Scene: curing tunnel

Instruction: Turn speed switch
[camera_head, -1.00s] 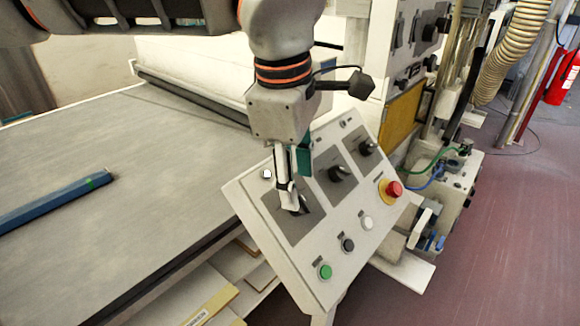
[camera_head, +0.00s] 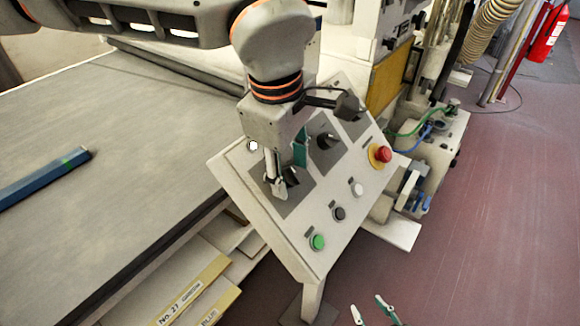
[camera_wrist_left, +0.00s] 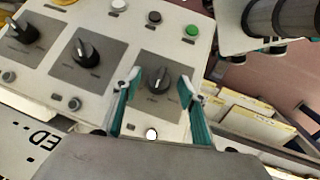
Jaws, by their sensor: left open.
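A tilted light control panel (camera_head: 330,225) carries three black rotary switches on grey plates. The switch at its left end (camera_head: 291,177) stands between the fingers of my left gripper (camera_head: 288,172). In the left wrist view this switch (camera_wrist_left: 157,80) sits between the two teal-padded fingertips (camera_wrist_left: 159,82), with a gap on each side. The left gripper is open. The middle switch (camera_head: 325,141) also shows in the left wrist view (camera_wrist_left: 86,54). The switch labels are too small to read. My right gripper (camera_head: 372,311) shows only its two fingertips, apart and empty, at the bottom edge.
Green (camera_head: 317,242), black (camera_head: 338,213) and white (camera_head: 357,189) buttons line the panel's near edge. A red emergency button (camera_head: 381,154) is at its right. A conveyor bed (camera_head: 110,185) with a blue bar (camera_head: 45,178) lies left. The red floor is clear at lower right.

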